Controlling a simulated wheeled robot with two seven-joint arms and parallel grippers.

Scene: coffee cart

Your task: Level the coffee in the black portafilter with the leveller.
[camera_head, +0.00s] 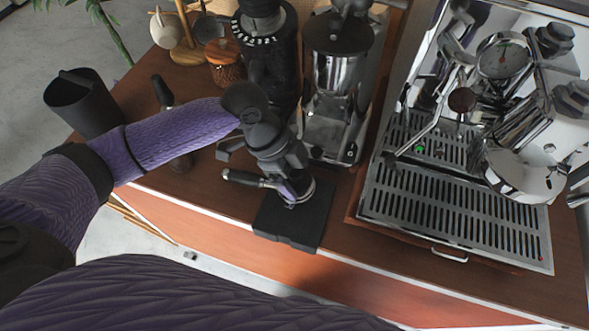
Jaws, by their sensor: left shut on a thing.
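The black portafilter (243,178) lies on a black mat (276,224) near the counter's front edge. Its dark handle points left, and its metal head is under my left gripper (296,187). My left gripper comes down from above and is shut on what seems to be the leveller, at the portafilter's basket. The gripper hides most of the leveller and the coffee, so I cannot tell how level the coffee is. My right gripper is not in view.
A grinder (332,85) and a darker machine (268,60) stand close behind the mat. The espresso machine's drip tray (455,222) is to the right. A black bin (84,103) and a black-handled tool (162,91) are at left.

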